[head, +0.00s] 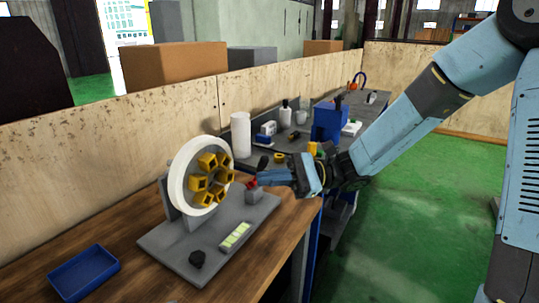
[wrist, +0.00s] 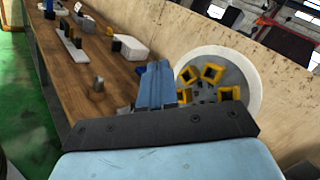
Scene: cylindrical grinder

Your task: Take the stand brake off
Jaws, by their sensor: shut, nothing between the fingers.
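The stand is a grey base plate (head: 215,235) on the wooden bench. It carries an upright white-rimmed wheel (head: 172,185) with several yellow square sockets on its face. A small red part (head: 251,183), possibly the brake, sits above a small grey block (head: 262,196) at the right of the wheel. My gripper (head: 270,178) is shut and empty, its fingertips close to the red part; contact cannot be told. In the wrist view my blue fingers (wrist: 156,82) are together beside the wheel (wrist: 257,85), and the red part is not seen.
A blue tray (head: 84,272) lies at the bench's front left. A black knob (head: 196,258) and a pale green-marked strip (head: 235,236) are on the base plate. A white cylinder (head: 241,135) and a blue box (head: 328,122) stand behind. A wooden wall (head: 100,148) runs behind the bench.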

